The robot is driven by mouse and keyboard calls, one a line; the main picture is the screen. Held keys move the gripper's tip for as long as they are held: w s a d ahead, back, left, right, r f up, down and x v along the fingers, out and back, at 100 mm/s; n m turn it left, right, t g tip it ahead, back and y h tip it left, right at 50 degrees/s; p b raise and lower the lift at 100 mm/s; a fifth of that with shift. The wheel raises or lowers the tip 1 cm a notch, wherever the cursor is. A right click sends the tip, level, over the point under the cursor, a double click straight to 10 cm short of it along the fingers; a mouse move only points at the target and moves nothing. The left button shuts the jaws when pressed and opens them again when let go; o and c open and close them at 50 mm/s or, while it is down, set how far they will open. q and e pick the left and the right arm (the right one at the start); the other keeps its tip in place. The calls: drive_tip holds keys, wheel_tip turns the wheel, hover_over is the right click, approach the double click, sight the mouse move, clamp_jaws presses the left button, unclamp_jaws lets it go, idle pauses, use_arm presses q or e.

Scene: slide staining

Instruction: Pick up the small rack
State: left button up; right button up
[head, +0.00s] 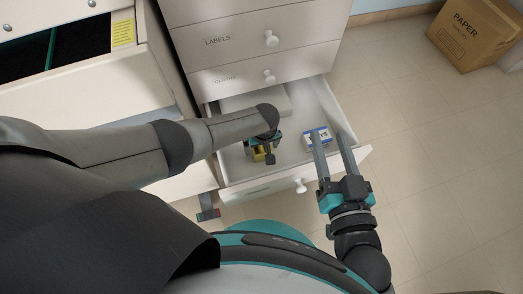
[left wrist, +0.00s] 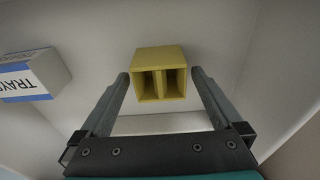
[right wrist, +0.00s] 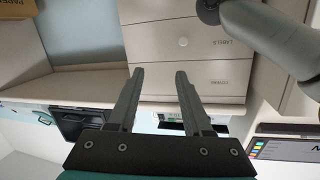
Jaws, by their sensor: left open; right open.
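In the head view the rack (head: 259,154) is partly hidden under my left gripper (head: 265,155). In the left wrist view the open fingers of my left gripper (left wrist: 160,85) are on either side of the rack, with a gap at each side; whether they reach its depth I cannot tell. My right gripper (head: 333,150) is open and empty, above the right part of the drawer front. It also shows empty in the right wrist view (right wrist: 158,85).
The open drawer (head: 240,185) has raised walls around the rack. A blue and white labelled box (head: 318,138) lies right of the rack, and a pale box (head: 240,103) lies at the drawer's back. A paper carton (head: 474,35) stands on the floor; the floor at right is clear.

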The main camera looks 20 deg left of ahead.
use_arm(q)
drive_tip(key=shift+f, duration=0.3)
drive_tip(key=c, duration=1.3)
